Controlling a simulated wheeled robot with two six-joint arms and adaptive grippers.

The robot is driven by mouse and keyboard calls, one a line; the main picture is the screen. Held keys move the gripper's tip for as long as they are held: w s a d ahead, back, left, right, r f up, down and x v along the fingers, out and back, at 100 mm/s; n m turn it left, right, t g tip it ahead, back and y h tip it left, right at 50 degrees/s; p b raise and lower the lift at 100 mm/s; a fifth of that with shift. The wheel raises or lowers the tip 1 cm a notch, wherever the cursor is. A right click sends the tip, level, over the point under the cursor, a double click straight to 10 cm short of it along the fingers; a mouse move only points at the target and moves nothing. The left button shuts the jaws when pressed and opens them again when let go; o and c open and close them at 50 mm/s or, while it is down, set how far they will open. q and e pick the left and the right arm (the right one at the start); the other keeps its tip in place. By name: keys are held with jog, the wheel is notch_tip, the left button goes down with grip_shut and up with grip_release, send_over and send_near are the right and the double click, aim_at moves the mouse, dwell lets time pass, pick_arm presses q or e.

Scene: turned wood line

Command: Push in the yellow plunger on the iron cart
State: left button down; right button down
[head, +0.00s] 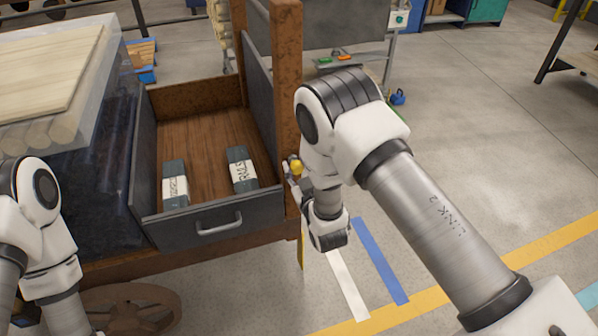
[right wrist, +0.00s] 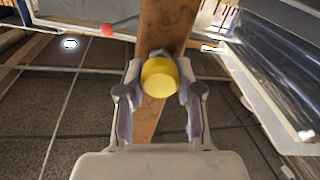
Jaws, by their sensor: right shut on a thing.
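The yellow plunger (head: 297,167) is a round knob on the rusty brown post of the iron cart (head: 287,60), near the right front corner. In the right wrist view the plunger (right wrist: 160,78) sits between the two fingers, in front of the post. My right gripper (right wrist: 158,88) is shut on it, one finger on each side. In the head view the right gripper (head: 292,169) is mostly hidden behind my wrist. How far in the plunger sits cannot be told. Part of my left arm shows at lower left; its gripper is out of view.
The cart's open drawer (head: 222,222) holds two dark labelled blocks (head: 241,170). A clear-covered stack of pale wood (head: 50,75) stands at the left. A small blue object (head: 398,97) lies on the floor behind my right arm. The floor at right is mostly clear.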

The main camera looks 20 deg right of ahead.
jog(key=c, duration=1)
grip_release()
jog(key=shift+w+r, duration=0.15)
jog(key=shift+o, duration=1.3)
jog(key=shift+w, duration=0.1)
jog(key=s, duration=1.2)
jog(key=shift+d, duration=0.2)
jog(key=shift+f, duration=0.2)
